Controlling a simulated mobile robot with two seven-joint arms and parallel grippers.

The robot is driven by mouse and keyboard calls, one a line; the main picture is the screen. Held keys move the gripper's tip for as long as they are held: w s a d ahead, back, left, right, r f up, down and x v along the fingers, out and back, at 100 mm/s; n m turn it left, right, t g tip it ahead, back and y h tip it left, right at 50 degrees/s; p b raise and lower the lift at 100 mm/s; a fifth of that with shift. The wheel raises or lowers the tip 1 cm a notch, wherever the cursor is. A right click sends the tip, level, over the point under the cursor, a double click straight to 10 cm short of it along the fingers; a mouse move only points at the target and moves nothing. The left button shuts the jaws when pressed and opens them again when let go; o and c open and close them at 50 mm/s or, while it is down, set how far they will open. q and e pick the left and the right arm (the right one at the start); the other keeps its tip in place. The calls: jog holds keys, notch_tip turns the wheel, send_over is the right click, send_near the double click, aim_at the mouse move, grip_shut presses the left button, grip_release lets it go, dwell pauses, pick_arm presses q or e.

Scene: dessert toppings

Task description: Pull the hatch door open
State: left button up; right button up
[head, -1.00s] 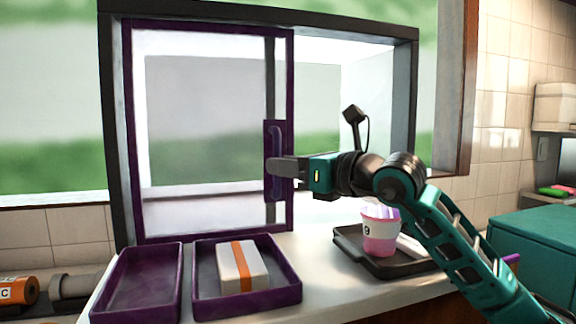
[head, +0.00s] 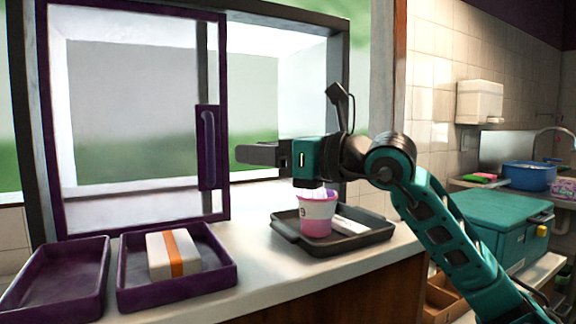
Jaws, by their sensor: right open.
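The hatch door (head: 140,200) is a clear pane in a purple frame at the left of the head view. It covers the left part of the dark-framed hatch (head: 290,22); the right part shows no purple door. Its upright purple handle (head: 208,150) is on the door's right edge. My right gripper (head: 238,154) points left, just right of the handle at about its mid-height. It is open and holds nothing; a small gap shows between fingertips and handle. The fingers overlap in this side view. My left gripper is out of view.
On the counter below, an empty purple tray (head: 20,304) stands beside another purple tray (head: 140,297) holding a white box with an orange band (head: 172,255). A dark tray (head: 350,245) with a pink-and-white cup (head: 316,214) is under my right arm. A teal box (head: 500,220) stands right.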

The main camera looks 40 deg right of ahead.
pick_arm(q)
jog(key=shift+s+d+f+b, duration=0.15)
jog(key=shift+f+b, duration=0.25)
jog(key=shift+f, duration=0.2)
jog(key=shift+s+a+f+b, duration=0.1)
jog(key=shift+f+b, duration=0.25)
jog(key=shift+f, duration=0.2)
pick_arm(e)
jog(key=v, duration=0.5)
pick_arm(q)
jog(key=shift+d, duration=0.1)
